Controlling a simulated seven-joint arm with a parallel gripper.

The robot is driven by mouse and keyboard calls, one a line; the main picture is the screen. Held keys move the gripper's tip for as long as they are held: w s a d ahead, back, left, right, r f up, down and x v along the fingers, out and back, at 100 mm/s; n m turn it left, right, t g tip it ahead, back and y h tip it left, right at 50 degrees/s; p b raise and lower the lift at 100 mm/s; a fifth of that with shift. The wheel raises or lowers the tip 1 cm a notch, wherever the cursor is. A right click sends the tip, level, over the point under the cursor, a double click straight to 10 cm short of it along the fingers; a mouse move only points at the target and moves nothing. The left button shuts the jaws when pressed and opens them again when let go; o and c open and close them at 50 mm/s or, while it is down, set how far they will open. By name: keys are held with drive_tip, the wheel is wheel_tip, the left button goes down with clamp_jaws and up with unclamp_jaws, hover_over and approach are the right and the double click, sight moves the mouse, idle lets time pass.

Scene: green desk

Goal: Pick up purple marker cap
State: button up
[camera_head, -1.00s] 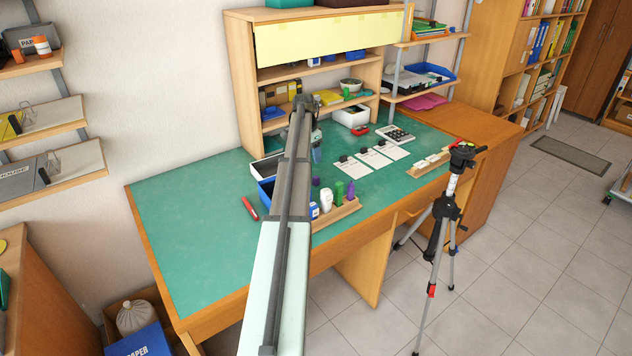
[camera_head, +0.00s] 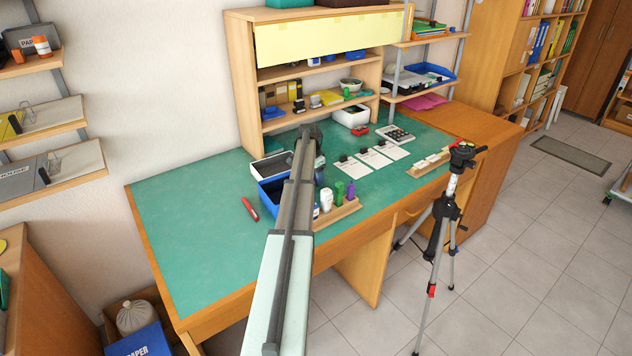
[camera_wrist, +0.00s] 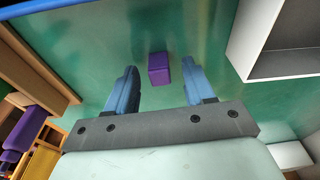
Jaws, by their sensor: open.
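The purple marker cap (camera_wrist: 158,68) is a small purple block on the green desk in the wrist view. Green desk surface shows between the cap and both fingers. How high the fingers are above the desk is hard to tell. In the head view, my arm hides the cap and most of my gripper (camera_head: 319,172).
A white tray (camera_wrist: 245,40) with a grey inside stands to the right in the wrist view. A blue bin (camera_head: 268,198) sits beside my arm. A wooden rack (camera_head: 338,213) with bottles and a purple piece is close by. A red marker (camera_head: 250,209) lies on the clear left desk (camera_head: 190,235).

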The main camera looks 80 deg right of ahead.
drive_tip(key=shift+f, duration=0.45)
drive_tip(key=shift+c, duration=0.3)
clamp_jaws()
